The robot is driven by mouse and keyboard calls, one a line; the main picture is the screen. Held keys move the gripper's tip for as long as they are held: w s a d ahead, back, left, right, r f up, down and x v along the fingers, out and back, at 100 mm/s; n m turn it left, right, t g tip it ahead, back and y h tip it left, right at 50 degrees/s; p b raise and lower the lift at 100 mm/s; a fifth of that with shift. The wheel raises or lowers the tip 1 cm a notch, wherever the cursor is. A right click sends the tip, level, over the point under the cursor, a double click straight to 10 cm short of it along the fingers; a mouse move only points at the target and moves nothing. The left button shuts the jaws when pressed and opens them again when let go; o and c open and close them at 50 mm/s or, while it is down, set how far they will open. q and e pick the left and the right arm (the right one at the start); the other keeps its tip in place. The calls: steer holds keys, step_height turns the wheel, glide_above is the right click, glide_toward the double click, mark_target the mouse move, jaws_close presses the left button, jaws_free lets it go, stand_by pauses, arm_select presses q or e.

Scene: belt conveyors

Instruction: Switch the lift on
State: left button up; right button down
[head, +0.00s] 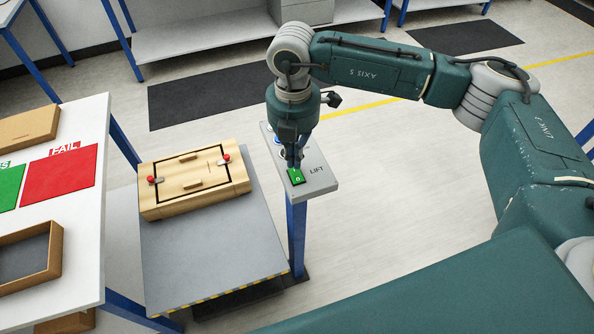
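The lift control panel (322,180) is a grey plate on a blue post, marked LIFT. A green switch (296,177) sits on it near its front left edge. My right gripper (295,165) points down over the panel with its fingertips at or just above the green switch. I cannot tell whether they touch it. The fingers look close together, but their gap is too small to make out. The gripper partly hides the panel's other controls. The lift platform (205,260) is grey with a yellow and black striped front edge. My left gripper is not in view.
A wooden box (195,180) with red knobs lies on the platform's far end. A white table (85,240) at left bears a green mat (10,187), a red FAIL mat (60,175) and wooden trays. Open floor lies behind the panel.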

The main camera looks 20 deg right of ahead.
mark_target(294, 170)
steer(key=shift+r+p, duration=0.9)
steer(key=shift+r, duration=1.4)
